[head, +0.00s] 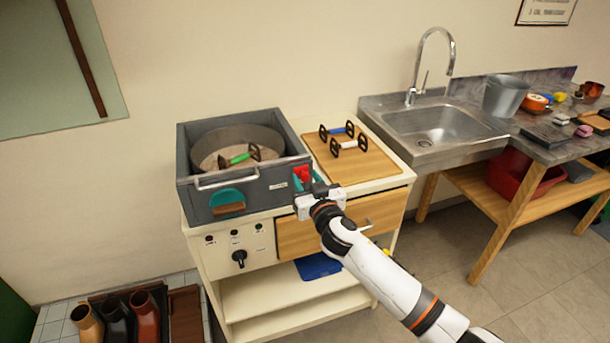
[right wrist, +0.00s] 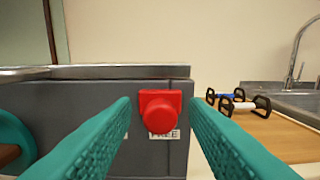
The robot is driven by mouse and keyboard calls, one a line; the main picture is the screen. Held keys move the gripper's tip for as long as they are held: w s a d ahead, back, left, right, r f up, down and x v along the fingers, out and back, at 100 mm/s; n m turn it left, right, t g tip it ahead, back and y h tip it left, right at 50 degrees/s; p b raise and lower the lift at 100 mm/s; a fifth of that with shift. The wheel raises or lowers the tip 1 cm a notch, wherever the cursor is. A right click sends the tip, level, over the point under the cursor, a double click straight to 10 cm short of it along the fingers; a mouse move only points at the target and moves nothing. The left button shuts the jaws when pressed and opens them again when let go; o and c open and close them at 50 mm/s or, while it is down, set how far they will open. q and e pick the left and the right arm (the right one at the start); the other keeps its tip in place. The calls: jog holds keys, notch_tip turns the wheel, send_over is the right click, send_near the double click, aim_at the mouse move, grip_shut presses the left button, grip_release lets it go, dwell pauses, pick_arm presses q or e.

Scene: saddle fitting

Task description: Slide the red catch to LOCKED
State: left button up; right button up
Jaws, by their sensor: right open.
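The red catch (right wrist: 160,108) is on the front of a grey box near its right corner, with a round red knob. A white label (right wrist: 162,134) reading "FREE" shows just below and behind the knob. In the right wrist view the two teal fingers of my right gripper (right wrist: 160,125) stand open, one to each side of the catch, with gaps visible. In the head view the catch (head: 303,172) shows just beyond my right gripper (head: 310,188). My left gripper is not in view.
The grey box (head: 200,197) sits on a cream cabinet and holds a round pan (head: 213,146) with a green-handled piece. A wooden board (head: 370,174) with two handled pieces lies to its right. A sink (head: 435,125) stands farther right.

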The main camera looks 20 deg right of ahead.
aim_at(277, 173)
jog(key=shift+w, duration=0.85)
grip_shut()
jog(key=a+b, duration=0.2)
jog(key=a, duration=0.4)
jog(key=shift+s, duration=0.15)
grip_release()
jog(key=shift+a, duration=0.1)
